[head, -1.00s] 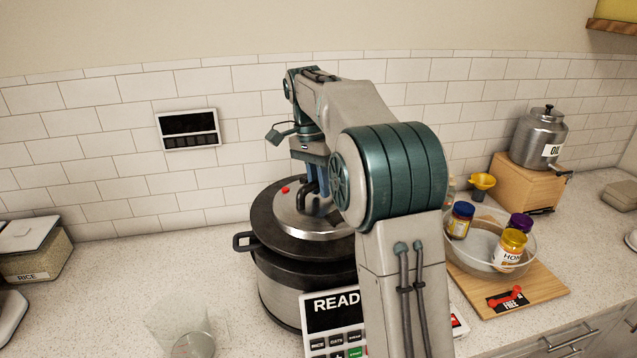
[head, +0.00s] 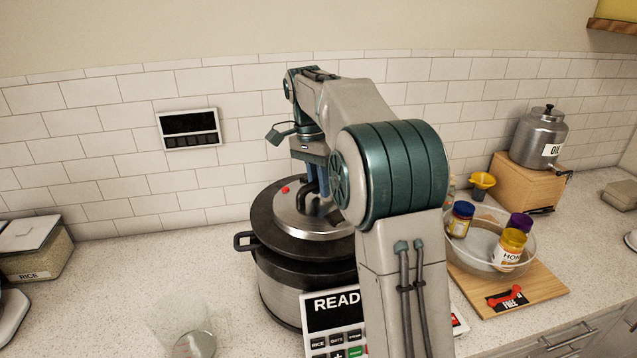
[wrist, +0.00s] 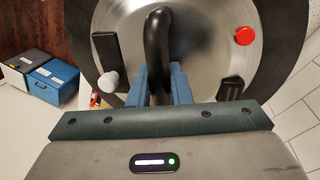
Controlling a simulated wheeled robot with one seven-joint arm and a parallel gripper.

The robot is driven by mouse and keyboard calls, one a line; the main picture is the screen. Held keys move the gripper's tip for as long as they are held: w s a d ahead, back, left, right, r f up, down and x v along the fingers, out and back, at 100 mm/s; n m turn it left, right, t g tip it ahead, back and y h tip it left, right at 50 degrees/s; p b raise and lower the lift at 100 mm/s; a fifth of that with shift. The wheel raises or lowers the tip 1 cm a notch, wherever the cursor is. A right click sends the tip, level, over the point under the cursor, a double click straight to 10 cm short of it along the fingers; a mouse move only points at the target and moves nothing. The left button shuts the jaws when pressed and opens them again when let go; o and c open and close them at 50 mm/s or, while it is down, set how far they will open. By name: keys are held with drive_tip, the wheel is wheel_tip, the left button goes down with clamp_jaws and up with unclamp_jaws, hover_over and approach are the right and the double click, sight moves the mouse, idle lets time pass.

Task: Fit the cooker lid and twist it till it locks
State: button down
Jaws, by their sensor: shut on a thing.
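The cooker (head: 278,290) is a dark-rimmed metal pot with a side handle (head: 243,241), standing on the counter. Its lid (head: 262,207) has a black outer ring, a silver middle and a red button (head: 285,190), and lies on top of the pot. Whether it is locked cannot be seen. My gripper (head: 318,190) is above the lid's middle, partly hidden by my arm. In the wrist view my gripper (wrist: 160,85) is shut on the black arched lid handle (wrist: 158,40). The lid's red button (wrist: 245,36) shows right of the handle there.
The cooker's front panel (head: 337,318) reads "READ", cut off by my arm. A glass bowl with jars (head: 482,262) stands on a wooden board (head: 540,285) at right. A clear vessel (head: 190,342) is front left, a rice box (head: 35,255) far left. Counter left of the cooker is clear.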

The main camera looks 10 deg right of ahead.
drive_tip(key=shift+f, duration=0.95)
idle(2.6)
drive_tip(key=shift+m+p, duration=0.3)
drive_tip(key=shift+p, duration=0.05)
drive_tip(key=shift+r+m+p, duration=0.1)
drive_tip(key=shift+m+p, duration=0.8)
drive_tip(key=shift+m, duration=0.4)
drive_tip(key=shift+w+m+y+p, duration=0.15)
drive_tip(key=shift+m+y+p, duration=0.6)
drive_tip(key=shift+m, duration=1.05)
